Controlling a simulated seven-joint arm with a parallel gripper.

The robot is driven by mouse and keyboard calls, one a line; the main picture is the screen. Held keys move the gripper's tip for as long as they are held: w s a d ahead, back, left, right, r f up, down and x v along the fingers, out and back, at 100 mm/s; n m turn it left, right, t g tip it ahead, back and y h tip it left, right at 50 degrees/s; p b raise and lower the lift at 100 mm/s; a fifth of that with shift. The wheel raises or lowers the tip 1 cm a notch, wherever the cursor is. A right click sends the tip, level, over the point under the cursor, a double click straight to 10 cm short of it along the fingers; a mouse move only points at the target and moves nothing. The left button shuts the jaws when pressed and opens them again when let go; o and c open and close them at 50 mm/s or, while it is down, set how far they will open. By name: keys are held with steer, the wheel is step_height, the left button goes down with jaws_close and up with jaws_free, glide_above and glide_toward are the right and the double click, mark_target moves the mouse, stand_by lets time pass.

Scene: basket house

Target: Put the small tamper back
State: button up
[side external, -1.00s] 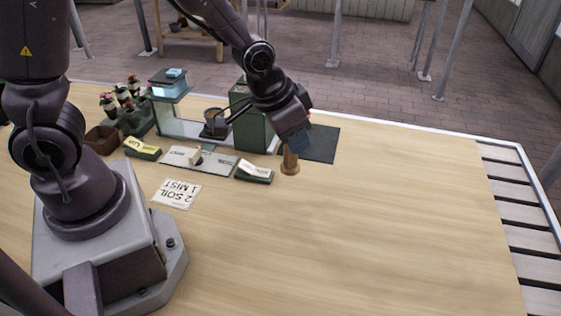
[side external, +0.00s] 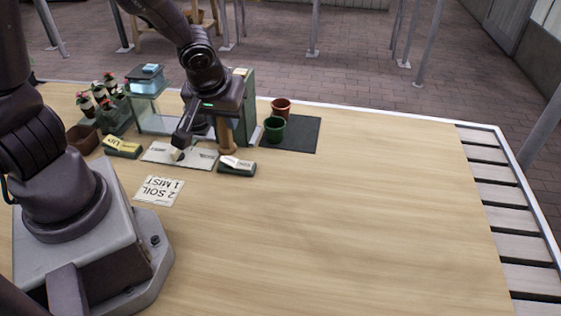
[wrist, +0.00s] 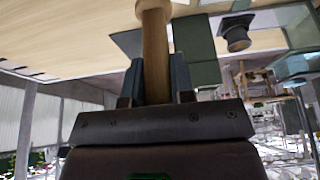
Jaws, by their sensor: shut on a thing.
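The small tamper (side external: 227,138) is a light wooden piece with a rounded shaft and a wider base. My gripper (side external: 226,121) is shut on its shaft and holds it upright in the side view, in front of the green box. Its base is close to the right-hand label block; whether it touches anything is unclear. In the wrist view the tamper (wrist: 155,62) stands between the two blue-grey fingers of my gripper (wrist: 158,75), its wider end at the top edge. A pale grey plate (side external: 200,159) with printed labels lies left of the tamper.
A green box (side external: 249,108) stands behind the tamper. A red-brown pot (side external: 281,107) and a green pot (side external: 274,128) stand on a dark mat (side external: 303,135). A label block (side external: 237,167) and a yellow-labelled block (side external: 122,148) flank the plate. The table's right side is clear.

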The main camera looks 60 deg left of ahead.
steer(key=shift+w+a+f, duration=0.2)
steer(key=shift+w, duration=0.45)
steer(key=shift+w+a+f, duration=0.25)
steer(key=shift+w+f, duration=1.85)
steer(key=shift+w+a+f, duration=0.25)
steer(key=shift+w+f, duration=1.85)
steer(key=shift+w+a+f, duration=0.25)
steer(key=shift+w+f, duration=1.85)
steer(key=o, duration=0.8)
steer(key=shift+f, duration=0.15)
steer(key=shift+o, duration=0.2)
